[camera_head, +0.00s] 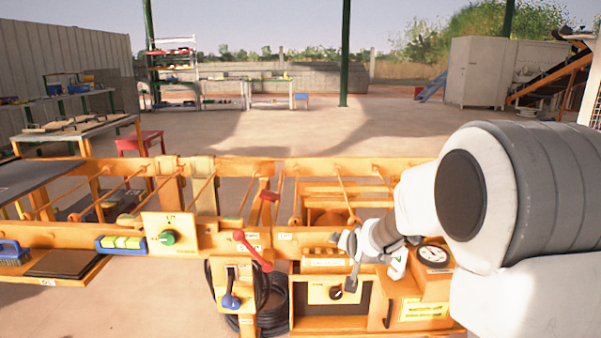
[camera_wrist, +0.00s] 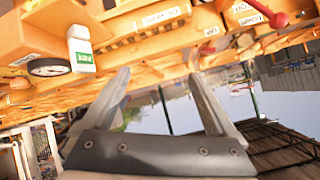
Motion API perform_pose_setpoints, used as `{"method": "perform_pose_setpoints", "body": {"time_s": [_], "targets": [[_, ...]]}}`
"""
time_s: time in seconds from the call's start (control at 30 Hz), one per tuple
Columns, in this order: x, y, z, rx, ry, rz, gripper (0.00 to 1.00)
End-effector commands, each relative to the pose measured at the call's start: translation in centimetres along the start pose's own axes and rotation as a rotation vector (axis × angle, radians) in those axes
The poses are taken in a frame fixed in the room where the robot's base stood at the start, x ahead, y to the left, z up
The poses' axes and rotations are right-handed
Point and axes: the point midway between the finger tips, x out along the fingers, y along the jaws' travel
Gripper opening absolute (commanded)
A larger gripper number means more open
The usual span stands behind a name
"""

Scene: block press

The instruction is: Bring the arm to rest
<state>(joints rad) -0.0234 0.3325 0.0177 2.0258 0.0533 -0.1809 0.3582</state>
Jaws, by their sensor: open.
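My gripper (camera_head: 349,258) is in front of the orange block press (camera_head: 225,239), right of the middle in the head view. My large white and grey arm fills the right side of that view and hides part of the press. In the wrist view my gripper (camera_wrist: 158,74) has its two fingers spread apart with nothing between them. The press appears upside down along the top of that view, beyond the fingertips. I cannot tell the exact gap between fingertips and press.
A round gauge (camera_head: 434,255) and a white bottle with a green label (camera_wrist: 80,48) are close by the gripper. A red lever (camera_head: 256,254) sits to its left, with a green knob (camera_head: 167,237) farther left. Open floor (camera_head: 270,120) lies behind the press.

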Motion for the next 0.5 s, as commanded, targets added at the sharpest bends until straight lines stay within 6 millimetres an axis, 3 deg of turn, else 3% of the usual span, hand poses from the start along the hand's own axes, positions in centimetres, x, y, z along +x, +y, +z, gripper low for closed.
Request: {"method": "perform_pose_setpoints", "body": {"time_s": [0.03, 0.23, 0.5], "targets": [[-2.2, -0.1, -0.5, -0.018, -0.013, 0.005, 0.93], [-9.8, 0.3, 0.1, -0.1, -0.103, 0.036, 0.93], [-19.9, 2.0, 3.0, -0.207, -0.227, 0.073, 0.93]]}}
